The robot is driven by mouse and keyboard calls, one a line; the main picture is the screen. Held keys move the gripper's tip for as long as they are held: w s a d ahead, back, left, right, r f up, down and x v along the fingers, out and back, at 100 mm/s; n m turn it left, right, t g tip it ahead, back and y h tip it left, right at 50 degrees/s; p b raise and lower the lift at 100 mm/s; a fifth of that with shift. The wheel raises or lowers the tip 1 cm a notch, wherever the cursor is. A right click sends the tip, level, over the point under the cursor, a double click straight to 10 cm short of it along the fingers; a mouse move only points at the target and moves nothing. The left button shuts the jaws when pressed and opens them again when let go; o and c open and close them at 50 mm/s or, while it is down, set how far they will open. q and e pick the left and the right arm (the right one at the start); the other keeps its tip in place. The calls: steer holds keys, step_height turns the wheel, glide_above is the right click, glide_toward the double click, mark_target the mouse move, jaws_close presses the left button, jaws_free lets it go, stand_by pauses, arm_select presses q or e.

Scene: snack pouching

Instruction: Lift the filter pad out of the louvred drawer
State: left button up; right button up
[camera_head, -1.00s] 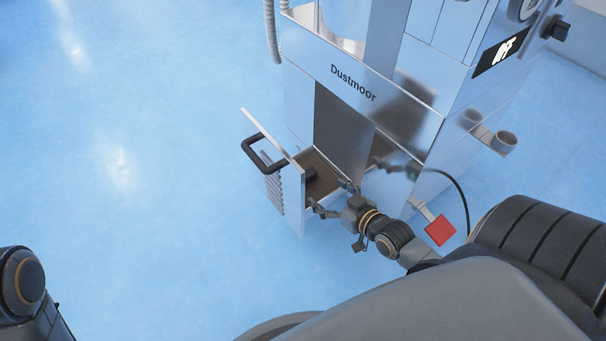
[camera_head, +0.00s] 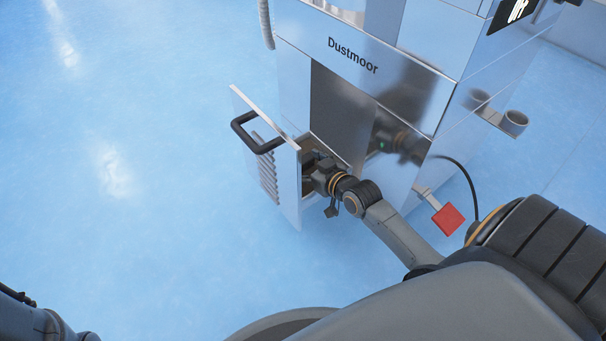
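The louvred drawer (camera_head: 287,188) stands pulled out at the lower front of the steel Dustmoor machine, with its slatted front and black bar handle (camera_head: 257,134) facing left. A sliver of brown, likely the filter pad (camera_head: 309,142), shows inside the drawer at its far side; the rest is hidden behind my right gripper. My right gripper (camera_head: 311,163) reaches down into the drawer from the right, just behind the drawer front. Its fingertips are hidden, so I cannot tell whether it touches or grips the pad. Part of my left arm shows at the lower left corner; its gripper is not clearly in view.
The machine body (camera_head: 410,105) rises just behind and right of the drawer. A red square pedal (camera_head: 448,218) on a metal arm and a black cable (camera_head: 463,172) are to the right. A cup-like holder (camera_head: 513,122) juts from its side. The blue floor at left is clear.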

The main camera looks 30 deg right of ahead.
steer(key=shift+r, duration=0.1)
steer(key=c, duration=1.4)
